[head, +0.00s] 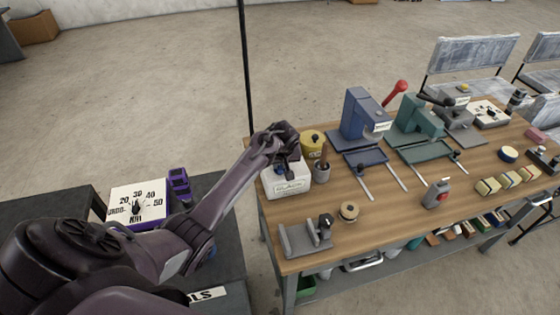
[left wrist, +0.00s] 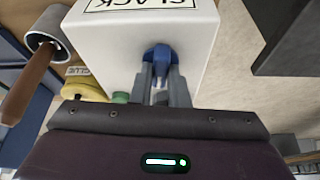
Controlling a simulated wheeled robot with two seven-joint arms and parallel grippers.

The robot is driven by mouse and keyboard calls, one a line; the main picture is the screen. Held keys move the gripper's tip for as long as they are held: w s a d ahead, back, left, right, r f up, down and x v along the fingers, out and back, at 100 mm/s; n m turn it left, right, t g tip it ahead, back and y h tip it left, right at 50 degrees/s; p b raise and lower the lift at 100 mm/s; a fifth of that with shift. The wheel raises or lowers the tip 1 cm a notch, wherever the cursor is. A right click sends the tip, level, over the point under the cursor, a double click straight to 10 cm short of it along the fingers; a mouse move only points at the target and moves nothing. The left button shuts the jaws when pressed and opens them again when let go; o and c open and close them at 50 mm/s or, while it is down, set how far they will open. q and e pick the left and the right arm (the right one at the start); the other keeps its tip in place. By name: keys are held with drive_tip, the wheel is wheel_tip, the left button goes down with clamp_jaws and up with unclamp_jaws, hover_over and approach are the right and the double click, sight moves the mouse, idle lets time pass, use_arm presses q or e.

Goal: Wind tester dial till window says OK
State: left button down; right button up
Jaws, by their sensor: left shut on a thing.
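The tester is a white box (head: 289,188) at the left end of the wooden bench. It fills the upper middle of the left wrist view (left wrist: 110,45). Its window label (left wrist: 140,4) reads SLACK, upside down and partly cut off there. The tester's blue dial (left wrist: 160,56) sticks out from the box face. My left gripper (left wrist: 160,82) is shut on the dial, its two grey fingers on either side of it. In the head view my left gripper (head: 283,160) is over the tester and hides most of the dial. My right gripper is not in view.
A yellow glue pot (head: 312,141) and a grey cup with a brown handle (head: 322,171) stand close beside the tester. Blue (head: 361,120) and green (head: 418,125) presses stand further right. A grey bracket (head: 305,238) lies in front. The bench middle has bare room.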

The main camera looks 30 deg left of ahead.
use_arm(q)
drive_tip(key=m+p, duration=0.1)
drive_tip(key=m, duration=0.1)
drive_tip(key=m+h+p, duration=0.1)
drive_tip(key=m+p, duration=0.1)
drive_tip(key=shift+a+r+t, duration=0.1)
drive_tip(key=shift+r+t, duration=0.1)
drive_tip(key=shift+t, duration=0.2)
drive_tip(key=m+h+p, duration=0.1)
drive_tip(key=m+p, duration=0.1)
drive_tip(key=m, duration=0.1)
drive_tip(key=shift+a, duration=0.1)
drive_tip(key=shift+a+f+m+h, duration=0.15)
drive_tip(key=shift+m+h, duration=0.45)
drive_tip(key=shift+m, duration=0.3)
drive_tip(key=shift+m+h, duration=0.4)
drive_tip(key=shift+m, duration=0.6)
drive_tip(key=shift+f+m+h+b, duration=0.15)
drive_tip(key=shift+m+h+b, duration=0.2)
drive_tip(key=shift+m, duration=0.45)
drive_tip(key=shift+a+m+h+b, duration=0.1)
drive_tip(key=shift+m+h+b, duration=0.25)
drive_tip(key=shift+m+b, duration=0.75)
drive_tip(key=shift+m+g+h+b, duration=0.45)
drive_tip(key=shift+m+b, duration=0.5)
drive_tip(key=shift+m, duration=0.45)
